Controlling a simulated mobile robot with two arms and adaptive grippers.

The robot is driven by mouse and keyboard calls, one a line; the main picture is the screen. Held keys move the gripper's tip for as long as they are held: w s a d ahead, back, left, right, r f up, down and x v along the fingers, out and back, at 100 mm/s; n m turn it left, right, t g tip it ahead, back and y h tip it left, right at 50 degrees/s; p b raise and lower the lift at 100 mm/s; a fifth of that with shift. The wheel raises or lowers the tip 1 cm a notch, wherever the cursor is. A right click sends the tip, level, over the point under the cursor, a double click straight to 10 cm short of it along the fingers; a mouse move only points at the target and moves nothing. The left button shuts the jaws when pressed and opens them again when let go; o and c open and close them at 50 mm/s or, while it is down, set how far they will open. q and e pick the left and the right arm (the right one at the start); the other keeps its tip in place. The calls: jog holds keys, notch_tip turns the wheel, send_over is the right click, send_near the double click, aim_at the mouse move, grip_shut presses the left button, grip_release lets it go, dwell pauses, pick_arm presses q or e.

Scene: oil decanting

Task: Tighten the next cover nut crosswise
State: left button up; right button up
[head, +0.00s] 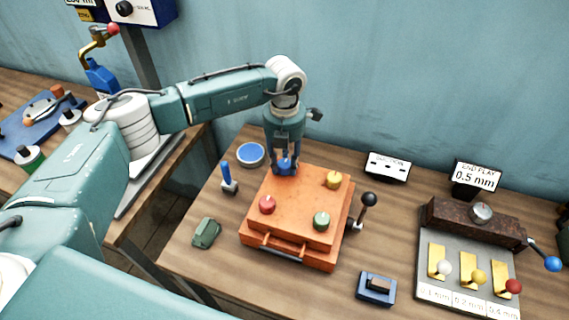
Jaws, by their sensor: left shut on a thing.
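An orange box with a cover (297,215) stands on the wooden table. On its top are a red nut (267,204) at the left, a yellow nut (333,180) at the back right and a green nut (321,220) at the front right. A blue nut (287,166) is at the back left corner. My left gripper (285,161) points down over that corner, shut on the blue nut, and its fingers partly hide it. My right gripper is not in view.
A crank with a black knob (368,199) sticks out at the box's right side. A blue-handled tool (227,178), a blue round dish (250,154), a green object (206,232) and a blue block (376,288) lie around it. A gauge fixture (470,222) stands right.

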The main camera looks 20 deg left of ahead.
pick_arm(q)
jog(key=m+b, duration=0.7)
jog(key=b, duration=0.1)
jog(key=shift+f+m+b, duration=0.2)
jog(key=shift+m+b, duration=0.1)
jog(key=shift+m, duration=0.1)
jog(key=m+b, duration=0.2)
jog(key=m, duration=0.1)
jog(key=shift+r+m+b, duration=0.1)
jog(key=shift+m+b, duration=0.2)
jog(key=shift+b, duration=0.05)
jog(key=m+b, duration=0.1)
jog(key=m, duration=0.1)
jog(key=shift+w+r+m, duration=0.1)
jog(key=shift+m, duration=0.2)
jog(key=m+b, duration=0.1)
jog(key=m, duration=0.1)
jog(key=shift+m+b, duration=0.3)
jog(key=shift+m, duration=0.1)
jog(key=m+b, duration=0.1)
jog(key=m, duration=0.2)
jog(key=shift+r, duration=0.1)
jog(key=shift+r+m, duration=0.1)
jog(key=shift+m, duration=1.5)
jog(key=shift+w, duration=0.1)
jog(key=o, duration=1.1)
jog(key=shift+o, duration=0.2)
